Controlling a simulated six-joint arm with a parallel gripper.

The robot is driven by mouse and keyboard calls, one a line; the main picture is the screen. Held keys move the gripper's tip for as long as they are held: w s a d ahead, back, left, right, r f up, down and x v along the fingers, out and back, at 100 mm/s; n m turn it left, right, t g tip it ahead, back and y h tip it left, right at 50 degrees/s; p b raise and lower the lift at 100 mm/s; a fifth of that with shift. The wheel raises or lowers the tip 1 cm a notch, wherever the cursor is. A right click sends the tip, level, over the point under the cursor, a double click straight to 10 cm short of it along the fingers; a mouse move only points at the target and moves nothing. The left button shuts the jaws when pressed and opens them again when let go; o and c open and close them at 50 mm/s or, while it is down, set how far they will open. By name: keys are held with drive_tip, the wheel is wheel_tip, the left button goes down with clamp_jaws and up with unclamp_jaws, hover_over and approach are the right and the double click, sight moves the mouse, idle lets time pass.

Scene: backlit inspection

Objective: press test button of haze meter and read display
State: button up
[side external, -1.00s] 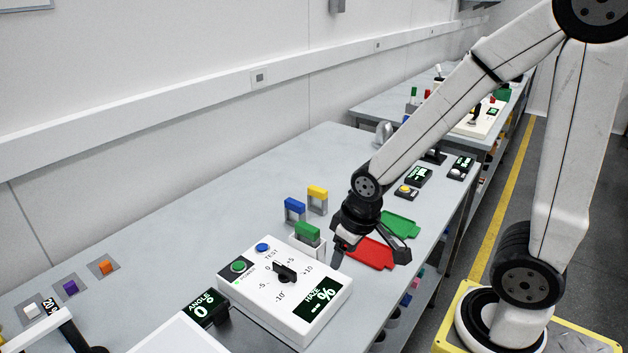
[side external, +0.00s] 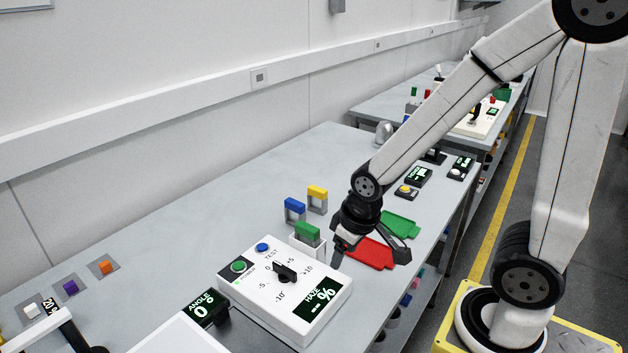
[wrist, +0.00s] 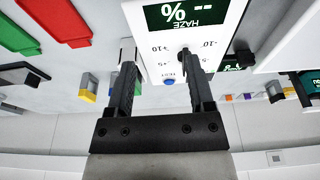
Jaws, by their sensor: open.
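The white haze meter (side external: 262,306) sits on the grey bench. It has a blue button by the TEST label (side external: 262,247), a green button (side external: 238,266), a black knob (side external: 285,272) and a display (side external: 322,298) reading "HAZE -- %". The blue test button also shows in the wrist view (wrist: 168,82), between my fingers in the picture. My gripper (side external: 371,253) is open and empty, above the bench just right of the meter, over the red tray. The wrist view shows its two fingers apart (wrist: 160,75).
A red tray (side external: 370,254) and a green tray (side external: 400,224) lie behind the meter. Blue (side external: 294,209), yellow (side external: 317,199) and green (side external: 307,233) framed pieces stand close by. An angle display (side external: 203,308) reads 0° at the front. The bench's left middle is clear.

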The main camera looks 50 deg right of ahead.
clamp_jaws()
idle(1.5)
